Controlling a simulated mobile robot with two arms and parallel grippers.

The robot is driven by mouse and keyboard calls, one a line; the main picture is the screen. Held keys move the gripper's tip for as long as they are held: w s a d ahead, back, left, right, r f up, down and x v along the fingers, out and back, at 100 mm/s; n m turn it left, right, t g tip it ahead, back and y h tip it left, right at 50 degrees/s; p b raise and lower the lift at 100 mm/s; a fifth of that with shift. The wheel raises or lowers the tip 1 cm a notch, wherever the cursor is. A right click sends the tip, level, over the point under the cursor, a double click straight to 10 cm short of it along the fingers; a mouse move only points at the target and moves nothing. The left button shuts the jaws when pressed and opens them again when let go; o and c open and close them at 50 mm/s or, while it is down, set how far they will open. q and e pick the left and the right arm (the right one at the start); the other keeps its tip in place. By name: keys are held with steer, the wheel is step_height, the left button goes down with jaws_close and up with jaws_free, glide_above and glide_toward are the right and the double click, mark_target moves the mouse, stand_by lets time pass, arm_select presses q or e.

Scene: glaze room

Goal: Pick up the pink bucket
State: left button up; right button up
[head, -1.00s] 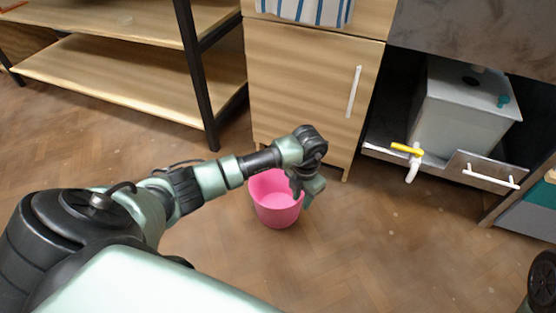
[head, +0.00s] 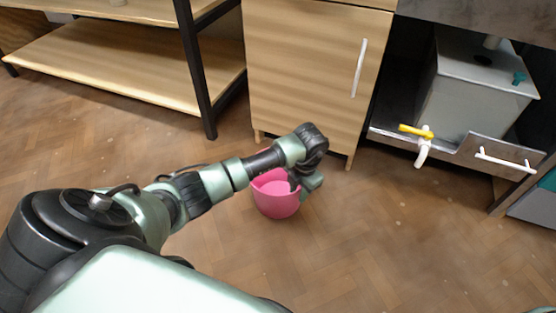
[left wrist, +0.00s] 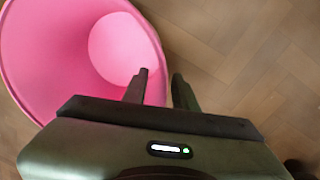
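The pink bucket (head: 277,205) is near the floor in front of the wooden cabinet, and it looks tilted. My left gripper (head: 301,189) is at its right side, partly hiding the rim; my forearm covers part of the far rim. In the left wrist view the bucket's open mouth (left wrist: 50,50) fills the upper left. The left gripper (left wrist: 160,75) has one finger inside the bucket and one outside, with the wall between them. Whether the base touches the floor is unclear. My right gripper is not in view.
The wooden cabinet (head: 310,75) stands just behind the bucket. A wooden shelf (head: 120,85) with black posts is at the left. A grey tank (head: 475,95) with a yellow-handled tap (head: 417,131) is at the right. The floor (head: 390,250) in front is clear.

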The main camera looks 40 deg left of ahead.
arm_select(q)
jaws_close()
stand_by(1.4)
